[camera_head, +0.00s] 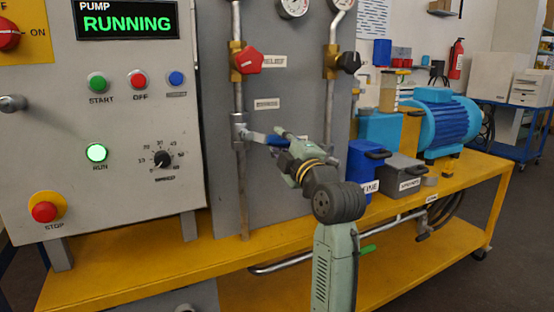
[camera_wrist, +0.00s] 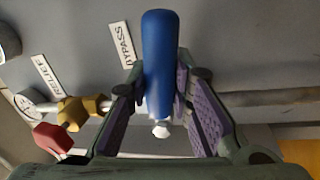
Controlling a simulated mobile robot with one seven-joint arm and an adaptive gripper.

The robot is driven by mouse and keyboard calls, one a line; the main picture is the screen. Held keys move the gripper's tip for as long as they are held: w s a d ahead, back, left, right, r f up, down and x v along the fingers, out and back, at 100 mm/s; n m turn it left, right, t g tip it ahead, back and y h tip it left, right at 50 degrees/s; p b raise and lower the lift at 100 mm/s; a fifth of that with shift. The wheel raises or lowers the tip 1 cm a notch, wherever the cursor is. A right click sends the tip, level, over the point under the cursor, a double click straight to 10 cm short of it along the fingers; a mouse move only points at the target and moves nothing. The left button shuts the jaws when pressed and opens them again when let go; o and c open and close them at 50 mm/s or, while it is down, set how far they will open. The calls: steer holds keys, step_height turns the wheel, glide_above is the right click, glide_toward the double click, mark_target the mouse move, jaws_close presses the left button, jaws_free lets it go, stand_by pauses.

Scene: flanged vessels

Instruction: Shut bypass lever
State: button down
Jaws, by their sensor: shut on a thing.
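The bypass lever has a blue handle (camera_head: 257,137) and sits on a valve (camera_head: 238,129) in the left vertical pipe of the grey panel. In the head view it points right from the valve, roughly across the pipe. My gripper (camera_head: 281,141) is at the outer part of the handle and hides its end. In the wrist view the blue handle (camera_wrist: 158,50) lies between the two fingers of my gripper (camera_wrist: 162,96), which are shut on it. The BYPASS label (camera_wrist: 125,45) is beside the handle.
A red relief knob (camera_head: 247,62) is above the lever on the same pipe, and a black knob (camera_head: 348,62) is on the right pipe. The control box (camera_head: 120,210) stands left. Blue and grey bins (camera_head: 368,165) and a blue motor (camera_head: 440,120) are on the yellow bench at right.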

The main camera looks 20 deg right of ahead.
steer(key=shift+d+r+n+y+b, duration=0.1)
steer(key=shift+r+n+y+b, duration=0.5)
steer(key=shift+n, duration=0.9)
steer(key=shift+r, duration=0.3)
steer(key=c, duration=1.4)
jaws_free()
steer(key=v, duration=1.2)
